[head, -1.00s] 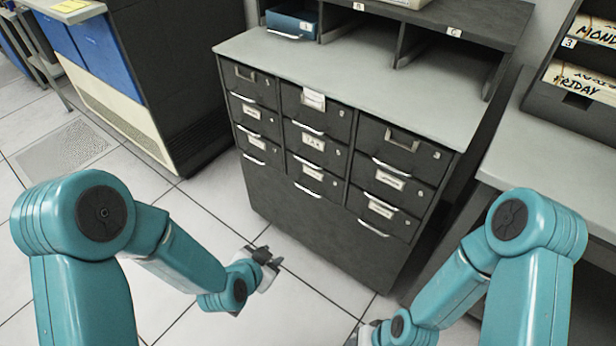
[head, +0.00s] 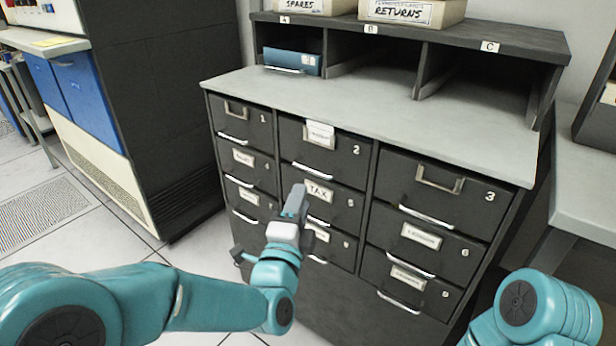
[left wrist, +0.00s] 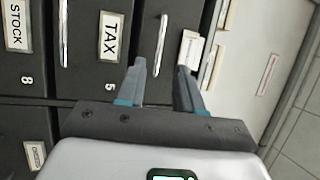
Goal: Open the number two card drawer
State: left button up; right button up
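The number two drawer (head: 336,158) is in the top row, middle column, of the dark card cabinet and looks shut. Its white label (head: 320,133) is at the top and its pale bar handle (head: 314,173) below. My left gripper (head: 297,193) is in front of the middle column, just below and left of that handle. In the left wrist view its fingers (left wrist: 160,74) are apart and empty. The handle (left wrist: 160,45) shows between and beyond the fingertips, with the TAX label (left wrist: 114,37) of drawer 5 to the left. My right gripper is out of view.
Drawer 1 (head: 257,122) and drawer 3 (head: 445,208) flank drawer 2. The grey countertop (head: 372,117) overhangs them, with a blue box (head: 292,62) in a cubby above. A side table (head: 585,200) stands at right. Tiled floor is clear at left.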

aim_at(310, 172)
pick_arm(q)
jog(key=x, duration=0.8)
jog(key=shift+b, duration=0.3)
grip_shut()
jog(key=shift+r, duration=0.1)
dwell(0.8)
